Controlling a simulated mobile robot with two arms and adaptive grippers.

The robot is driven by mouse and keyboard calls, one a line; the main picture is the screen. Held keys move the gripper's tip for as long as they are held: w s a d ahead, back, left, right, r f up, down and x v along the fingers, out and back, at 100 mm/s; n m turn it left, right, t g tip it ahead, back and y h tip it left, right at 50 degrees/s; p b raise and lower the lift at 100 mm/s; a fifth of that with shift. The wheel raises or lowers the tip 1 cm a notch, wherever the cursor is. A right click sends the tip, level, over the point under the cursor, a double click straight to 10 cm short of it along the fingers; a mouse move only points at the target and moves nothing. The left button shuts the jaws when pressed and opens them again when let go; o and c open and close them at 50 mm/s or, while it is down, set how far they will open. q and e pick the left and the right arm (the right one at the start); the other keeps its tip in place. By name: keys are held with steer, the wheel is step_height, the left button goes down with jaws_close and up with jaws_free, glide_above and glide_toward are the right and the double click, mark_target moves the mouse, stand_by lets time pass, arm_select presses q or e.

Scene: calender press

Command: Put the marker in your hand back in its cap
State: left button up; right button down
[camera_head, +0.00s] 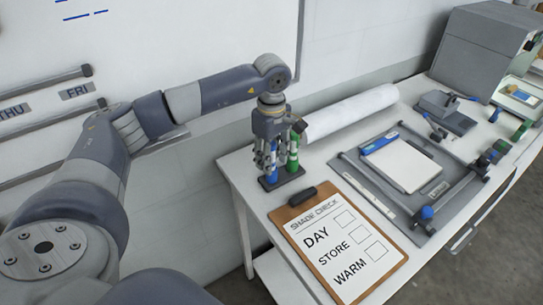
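My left gripper (271,160) points straight down over a small dark stand (296,176) at the near left corner of the table. Its fingers close around a slim upright marker, mostly hidden by them. A blue piece (271,174) shows just below the fingertips, in the stand; I cannot tell whether it is cap or marker, or whether the two touch. A green and white marker (293,153) stands upright in the stand, close to the right of the fingers. My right gripper is not in view.
A clipboard (387,240) reading "SHADE CHECK" lies in front of the stand. A white roll (350,112) lies behind it. A grey board with a paper pad (402,163) and a grey box (484,52) are to the right. A whiteboard (190,35) is behind my arm.

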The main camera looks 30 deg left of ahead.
arm_select(q)
step_height(320, 180, up, 12)
stand_by(0.6)
